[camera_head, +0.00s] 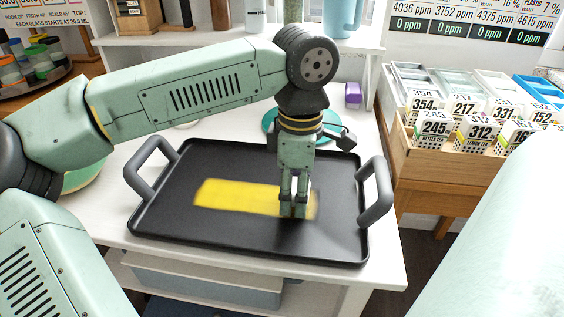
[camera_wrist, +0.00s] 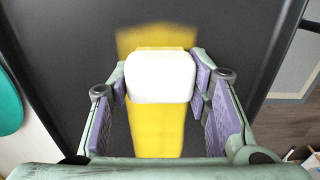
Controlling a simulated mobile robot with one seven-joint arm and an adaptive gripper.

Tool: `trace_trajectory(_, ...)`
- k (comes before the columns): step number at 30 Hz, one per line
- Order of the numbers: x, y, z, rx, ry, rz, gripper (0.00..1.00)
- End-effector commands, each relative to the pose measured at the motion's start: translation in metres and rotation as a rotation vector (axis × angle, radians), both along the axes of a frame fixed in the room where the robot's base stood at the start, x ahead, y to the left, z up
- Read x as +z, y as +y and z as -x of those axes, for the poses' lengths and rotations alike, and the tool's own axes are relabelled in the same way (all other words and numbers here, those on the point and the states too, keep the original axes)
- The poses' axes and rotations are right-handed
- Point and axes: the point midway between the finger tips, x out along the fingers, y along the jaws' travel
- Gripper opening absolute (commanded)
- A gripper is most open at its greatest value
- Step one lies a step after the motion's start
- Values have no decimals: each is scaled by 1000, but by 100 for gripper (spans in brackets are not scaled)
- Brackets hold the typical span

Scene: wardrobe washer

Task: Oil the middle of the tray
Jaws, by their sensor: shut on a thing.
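The black tray (camera_head: 340,185) with two grey handles lies flat on a white table. A yellow oil patch (camera_head: 235,195) runs as a band from left of the middle to under my gripper. In the wrist view the yellow (camera_wrist: 155,38) shows on both sides of the held thing. My gripper (camera_head: 294,212) points down over the right part of the band, low at the tray surface. It is shut on a small block, white on top (camera_wrist: 160,76), between its purple-lined fingers. Whether the block touches the tray is hard to tell. In the head view the fingers mostly hide it.
A teal round dish (camera_head: 272,122) sits behind the tray, with a purple item (camera_head: 353,93) to its right. A wooden box of numbered containers (camera_head: 445,165) stands at the right. A rack of jars (camera_head: 35,60) is at the far left. A shelf (camera_head: 230,42) spans the back.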

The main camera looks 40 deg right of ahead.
Motion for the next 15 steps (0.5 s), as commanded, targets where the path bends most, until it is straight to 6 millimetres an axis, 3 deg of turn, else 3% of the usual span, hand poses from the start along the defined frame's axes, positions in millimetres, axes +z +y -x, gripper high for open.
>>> trace_trajectory(6,0,-16,21,-2,0,-1,17)
trace_trajectory(15,0,-18,23,1,1,-1,17)
